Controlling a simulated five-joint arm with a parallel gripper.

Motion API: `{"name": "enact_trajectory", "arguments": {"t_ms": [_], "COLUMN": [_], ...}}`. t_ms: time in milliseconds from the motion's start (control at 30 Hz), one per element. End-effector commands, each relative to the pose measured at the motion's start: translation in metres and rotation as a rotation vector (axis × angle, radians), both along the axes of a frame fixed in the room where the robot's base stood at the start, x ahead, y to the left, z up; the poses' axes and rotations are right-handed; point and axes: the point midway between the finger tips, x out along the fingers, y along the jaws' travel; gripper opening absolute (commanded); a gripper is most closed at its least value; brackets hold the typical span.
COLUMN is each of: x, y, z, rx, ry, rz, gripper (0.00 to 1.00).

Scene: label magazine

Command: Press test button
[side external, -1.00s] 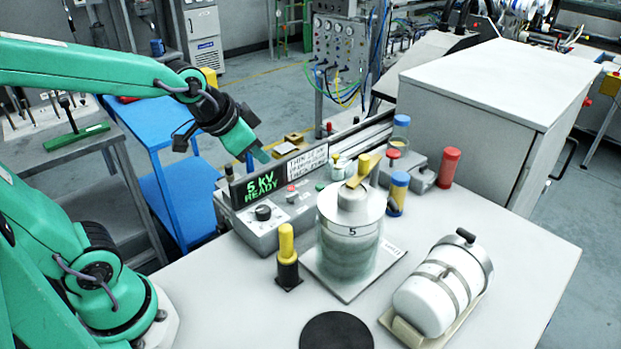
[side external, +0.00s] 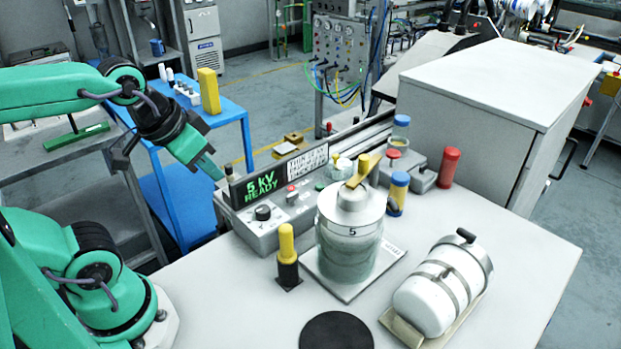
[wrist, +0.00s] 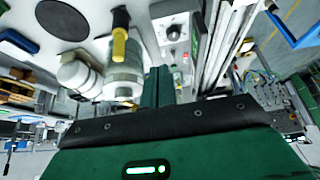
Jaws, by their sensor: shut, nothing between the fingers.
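A grey control box (side external: 262,232) stands at the table's back left edge. Its upright display (side external: 262,184) reads "5 KV READY" in green. The box carries a black knob (side external: 263,212), a red button (side external: 292,190) and a green button (side external: 320,186). I cannot tell which one is the test button. My gripper (side external: 217,174) is shut and empty, its tip just left of and above the display, not seen touching the controls. In the wrist view my shut fingers (wrist: 160,76) point toward the table, with the control box (wrist: 170,28) beyond them.
A coiled cylinder marked 5 (side external: 351,250) stands before the box on a plate. A yellow-topped black post (side external: 287,265), a strapped white cylinder (side external: 443,290) and a black disc (side external: 336,331) are nearby. A white sign (side external: 307,163) rises behind the box.

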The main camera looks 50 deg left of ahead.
Motion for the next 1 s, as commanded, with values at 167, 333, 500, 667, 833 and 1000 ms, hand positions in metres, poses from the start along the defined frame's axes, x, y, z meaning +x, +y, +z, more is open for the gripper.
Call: {"name": "enact_trajectory", "arguments": {"t_ms": [167, 333, 500, 667, 833, 1000], "x": [0.008, 0.026, 0.053, 0.083, 0.114, 0.143], "y": [0.001, 0.002, 0.004, 0.006, 0.009, 0.013], "z": [-0.001, -0.003, -0.007, -0.013, -0.022, -0.033], "rx": [0.001, 0.002, 0.005, 0.008, 0.012, 0.018], "ry": [-0.009, -0.033, -0.069, -0.113, -0.16, -0.205], "rz": [0.0, 0.002, 0.005, 0.008, 0.011, 0.014], "gripper": [0.0, 0.0, 0.0, 0.0, 0.0, 0.0]}}
